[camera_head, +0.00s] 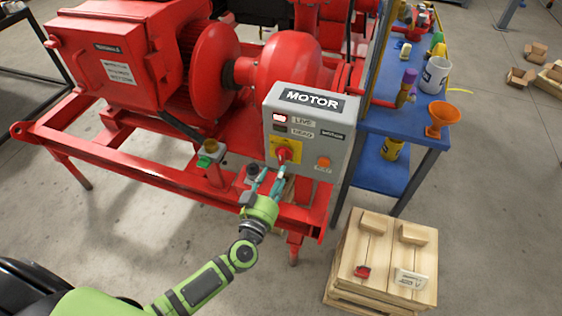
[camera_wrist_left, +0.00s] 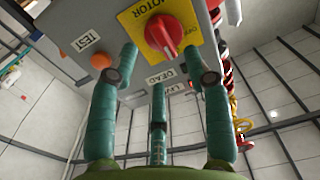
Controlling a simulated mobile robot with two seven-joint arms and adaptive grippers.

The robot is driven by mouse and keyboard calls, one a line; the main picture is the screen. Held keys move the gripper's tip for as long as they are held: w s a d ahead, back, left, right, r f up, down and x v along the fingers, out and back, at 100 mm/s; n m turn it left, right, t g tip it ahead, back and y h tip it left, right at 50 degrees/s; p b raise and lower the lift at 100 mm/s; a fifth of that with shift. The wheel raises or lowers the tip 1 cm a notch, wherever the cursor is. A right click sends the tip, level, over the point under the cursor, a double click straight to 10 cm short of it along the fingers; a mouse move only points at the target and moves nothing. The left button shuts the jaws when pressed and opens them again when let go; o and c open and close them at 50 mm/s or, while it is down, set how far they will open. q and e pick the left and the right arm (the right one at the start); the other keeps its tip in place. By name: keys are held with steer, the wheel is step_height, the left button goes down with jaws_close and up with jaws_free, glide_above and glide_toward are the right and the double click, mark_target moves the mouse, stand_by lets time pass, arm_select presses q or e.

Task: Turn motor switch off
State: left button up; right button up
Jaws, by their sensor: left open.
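The grey motor control box (camera_head: 302,135), labelled MOTOR, stands on the front of the red skid. Its red rotary switch (camera_head: 286,151) sits on a yellow plate (camera_head: 275,148). The switch also shows large in the wrist view (camera_wrist_left: 164,35), near the top. My left gripper (camera_head: 273,174) is open and empty, just below and in front of the switch. In the wrist view its teal fingers are spread with the knob beyond and between them, and no clear contact shows. The knob's exact angle is hard to tell. My right gripper is not in view.
The LIVE lamp (camera_head: 279,117) looks lit and the DEAD lamp (camera_head: 280,128) dark. An orange TEST button (camera_head: 323,162) is right of the switch. A green-topped fitting (camera_head: 207,158) stands left. A blue bench (camera_head: 400,126) and wooden crate (camera_head: 376,250) are right.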

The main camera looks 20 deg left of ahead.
mark_target(282, 162)
arm_select(q)
steer(key=w, duration=0.4)
steer(key=shift+a+f, duration=0.1)
steer(key=shift+w, duration=0.3)
steer(key=shift+w+d, duration=0.15)
steer(key=shift+d, duration=0.05)
steer(key=shift+c, duration=0.4)
jaws_close()
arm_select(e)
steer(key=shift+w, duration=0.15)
